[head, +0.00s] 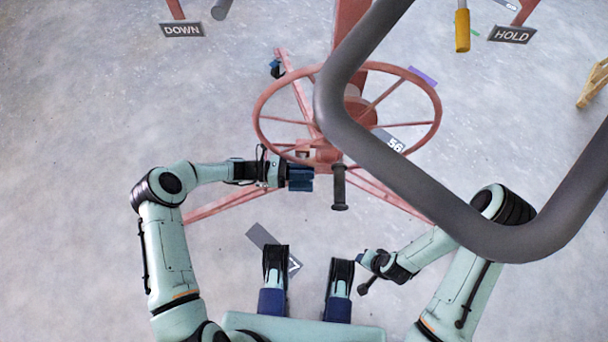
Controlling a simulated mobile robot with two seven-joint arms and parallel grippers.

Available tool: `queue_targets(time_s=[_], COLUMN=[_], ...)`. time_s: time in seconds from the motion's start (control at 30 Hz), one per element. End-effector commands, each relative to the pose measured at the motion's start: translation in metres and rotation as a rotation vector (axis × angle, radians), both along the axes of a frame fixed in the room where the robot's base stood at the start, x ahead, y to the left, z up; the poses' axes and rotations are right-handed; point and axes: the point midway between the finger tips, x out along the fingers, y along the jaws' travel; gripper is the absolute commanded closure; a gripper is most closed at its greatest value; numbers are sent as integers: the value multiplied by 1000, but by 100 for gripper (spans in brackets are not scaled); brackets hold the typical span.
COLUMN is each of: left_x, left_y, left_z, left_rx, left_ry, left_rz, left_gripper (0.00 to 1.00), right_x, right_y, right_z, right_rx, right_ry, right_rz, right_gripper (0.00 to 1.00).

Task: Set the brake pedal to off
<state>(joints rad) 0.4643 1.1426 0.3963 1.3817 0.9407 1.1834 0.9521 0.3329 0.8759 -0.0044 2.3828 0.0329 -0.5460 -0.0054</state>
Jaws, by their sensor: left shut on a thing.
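I cannot pick out a brake pedal with certainty in the head view. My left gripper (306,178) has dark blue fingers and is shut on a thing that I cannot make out. It is at the near rim of the red handwheel (436,112), just left of the wheel's dark upright handle (340,190); a small gap shows between fingertips and handle. My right gripper (363,259) is low in the picture, right of the middle and well away from the wheel. It is small and partly turned away, so its opening is unclear.
A thick grey bent tube (385,155) crosses the right half in front of the wheel. A DOWN sign (182,30) is at upper left. A HOLD sign (512,34) and yellow handle (462,32) are at upper right. Red legs (222,205) spread over the floor. Left floor is clear.

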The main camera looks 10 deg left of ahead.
Motion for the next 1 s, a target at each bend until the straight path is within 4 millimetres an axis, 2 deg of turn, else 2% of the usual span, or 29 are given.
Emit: queue_targets(time_s=[0.47,0.5,0.53,0.57,0.87,1.0], left_x=[4,4,4,4,3,2], left_y=[-1,-1,-1,-1,1,13], left_z=[3,4,4,4,2,2], left_rx=[0,0,0,0,1,2], left_ry=[-8,-8,-8,-8,-5,-5], left_rz=[4,4,4,4,3,6], left_gripper=[100,79,69,64,64,64], right_x=[-1,-1,-1,-1,-1,0], right_y=[0,0,0,0,0,0], right_z=[-1,-1,-1,-1,-1,1], right_rx=[0,0,0,0,0,0], right_ry=[5,5,5,5,4,-1], right_rz=[0,0,0,0,0,0], right_gripper=[53,53,53,53,53,53])
